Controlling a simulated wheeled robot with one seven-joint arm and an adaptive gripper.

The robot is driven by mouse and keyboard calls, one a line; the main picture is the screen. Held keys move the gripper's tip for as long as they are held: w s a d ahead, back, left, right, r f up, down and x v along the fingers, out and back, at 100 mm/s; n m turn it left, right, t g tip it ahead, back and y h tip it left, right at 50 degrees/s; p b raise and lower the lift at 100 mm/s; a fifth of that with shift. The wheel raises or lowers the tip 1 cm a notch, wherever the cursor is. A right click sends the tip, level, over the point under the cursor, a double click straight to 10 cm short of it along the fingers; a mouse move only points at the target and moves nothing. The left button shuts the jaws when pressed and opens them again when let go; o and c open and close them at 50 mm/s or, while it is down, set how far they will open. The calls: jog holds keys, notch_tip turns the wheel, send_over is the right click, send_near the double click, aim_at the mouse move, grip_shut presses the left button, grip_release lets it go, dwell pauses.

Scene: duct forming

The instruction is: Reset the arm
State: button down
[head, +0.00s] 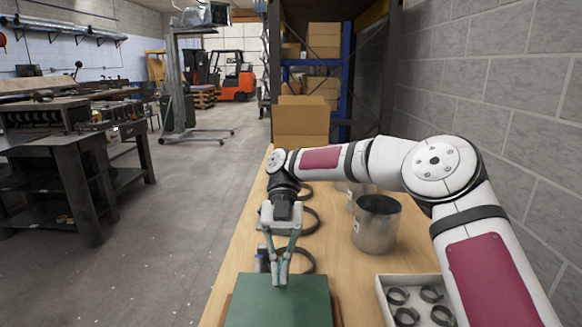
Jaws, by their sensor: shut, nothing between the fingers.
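My arm reaches in from the right in the head view and bends down over the wooden table (358,297). My gripper (281,278) points downward at the table's left part. Its fingers are shut with nothing between them. The fingertips appear at the far edge of a green block or box (278,305); I cannot tell whether they touch it.
A metal cylinder (376,228) stands right of my gripper, with another partly hidden behind it. Several dark rings (304,222) lie on the table. A white tray (383,301) holds several clamps. A cardboard box (301,122) is at the far end; a block wall (500,90) bounds the right.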

jog(key=s+d+r+m+t+h+p, duration=0.2)
jog(key=s+d+r+m+t+p, duration=0.55)
jog(key=m, duration=1.25)
jog(key=s+d+r+m+t, duration=0.3)
jog(key=s+d+r+m, duration=0.1)
jog(key=s+d+m, duration=0.3)
jog(key=s+d+r+m+t+y, duration=0.1)
jog(key=s+d+r+m+t, duration=0.2)
jog(key=s+d+m, duration=0.4)
jog(key=s+m+t, duration=0.1)
jog(key=s+m, duration=0.1)
jog(key=s, duration=0.2)
jog(key=shift+r+y, duration=0.3)
jog(key=shift+r, duration=0.1)
